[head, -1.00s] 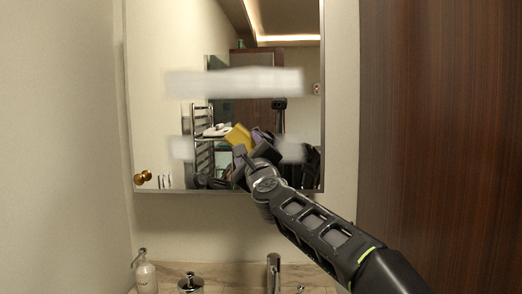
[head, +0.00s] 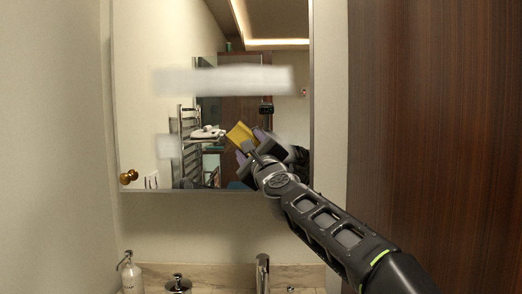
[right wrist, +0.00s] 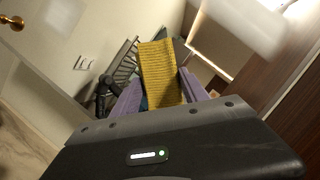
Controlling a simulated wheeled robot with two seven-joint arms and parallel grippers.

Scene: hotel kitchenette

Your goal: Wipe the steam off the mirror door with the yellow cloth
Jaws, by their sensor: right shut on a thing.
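The mirror door (head: 140,100) fills the upper middle of the head view. A wide white band of steam (head: 225,81) crosses it. Lower down is a small steam patch at the left (head: 168,147), with clear glass between it and the cloth. Faint haze shows just right of my gripper, partly hidden by it. My right gripper (head: 257,148) is shut on the yellow cloth (head: 240,134), in front of the lower mirror. In the right wrist view the ribbed cloth (right wrist: 160,72) stands out between the purple fingers. I cannot tell whether it touches the glass. My left gripper is out of view.
Below the mirror is a counter (head: 215,275) with a soap bottle (head: 131,275), a tap (head: 262,270) and a small metal-topped container (head: 178,284). A dark wood panel (head: 435,110) stands at the right. The towel rack and brass knob (head: 129,177) appear in the mirror's area.

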